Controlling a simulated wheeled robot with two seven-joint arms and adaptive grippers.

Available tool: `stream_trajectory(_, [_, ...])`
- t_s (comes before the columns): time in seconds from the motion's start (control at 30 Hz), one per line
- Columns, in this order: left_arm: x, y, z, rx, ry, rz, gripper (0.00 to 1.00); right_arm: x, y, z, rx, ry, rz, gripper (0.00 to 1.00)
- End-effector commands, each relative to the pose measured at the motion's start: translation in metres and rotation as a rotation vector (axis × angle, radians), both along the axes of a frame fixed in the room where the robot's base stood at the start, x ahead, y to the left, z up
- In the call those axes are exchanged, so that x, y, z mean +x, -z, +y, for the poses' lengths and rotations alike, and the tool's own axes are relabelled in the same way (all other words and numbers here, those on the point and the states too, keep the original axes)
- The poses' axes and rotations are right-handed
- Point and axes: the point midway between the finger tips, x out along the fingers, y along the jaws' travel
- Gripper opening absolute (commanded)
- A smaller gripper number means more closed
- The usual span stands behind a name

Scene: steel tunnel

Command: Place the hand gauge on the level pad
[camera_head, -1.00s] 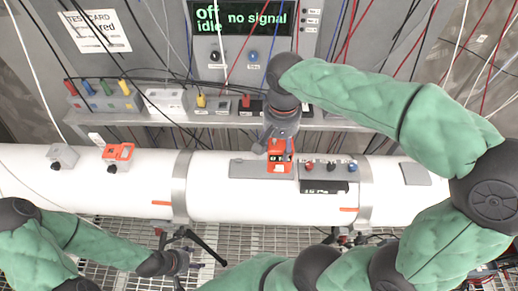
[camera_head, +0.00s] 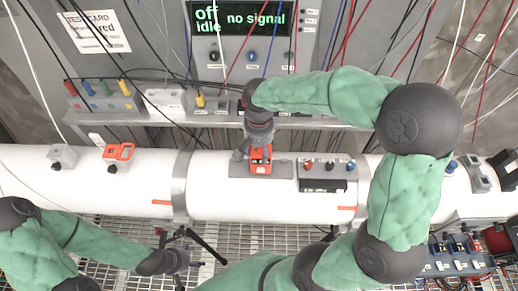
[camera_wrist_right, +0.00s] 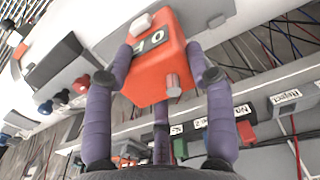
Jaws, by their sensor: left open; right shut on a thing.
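The hand gauge, an orange box with a dark display (camera_head: 260,160), is in my right gripper (camera_head: 257,144). The right wrist view shows the gauge (camera_wrist_right: 152,80) tilted between the purple-grey fingers of my right gripper (camera_wrist_right: 157,76). In the head view it appears over the middle of the grey level pad (camera_head: 240,171) on the white pipe; I cannot tell whether it touches. The gauge and gripper hide part of the pad. My left gripper (camera_head: 183,264) is open and empty at the lower left, below the pipe.
A control box with knobs (camera_head: 327,171) sits just right of the pad. Another orange device (camera_head: 117,152) and a grey device (camera_head: 62,155) sit on the pipe (camera_head: 110,190) at left. Behind is a shelf (camera_head: 150,117) with hanging cables. A metal band (camera_head: 181,180) circles the pipe.

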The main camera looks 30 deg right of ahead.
Motion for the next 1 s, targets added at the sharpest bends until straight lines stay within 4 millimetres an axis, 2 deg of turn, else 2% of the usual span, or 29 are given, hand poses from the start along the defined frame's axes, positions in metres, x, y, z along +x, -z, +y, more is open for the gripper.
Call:
stream_trajectory(0.3, [0.0, 0.004, 0.0, 0.0, 0.0, 0.0, 0.65, 0.0, 0.003, 0.0, 0.0, 0.0, -0.001, 0.0])
stream_trajectory(0.33, [0.0, 0.003, 0.0, 0.0, 0.0, 0.0, 0.65, 0.0, 0.003, 0.0, 0.0, 0.0, 0.0, 0.6])
stream_trajectory(0.4, [0.0, 0.003, 0.0, 0.0, 0.0, 0.0, 0.65, 0.0, 0.003, 0.0, 0.0, 0.0, 0.0, 0.79])
stream_trajectory(0.77, [0.0, 0.002, 0.0, 0.0, 0.0, 0.0, 0.65, 0.0, 0.001, 0.0, 0.0, 0.0, 0.0, 0.79])
stream_trajectory(0.87, [0.0, -0.001, 0.0, 0.0, 0.0, 0.0, 0.65, 0.0, -0.004, 0.0, 0.0, 0.0, -0.002, 0.79])
stream_trajectory(1.0, [0.0, 0.0, 0.0, 0.0, 0.0, 0.0, 0.65, 0.001, -0.024, 0.0, 0.0, 0.0, -0.006, 0.79])
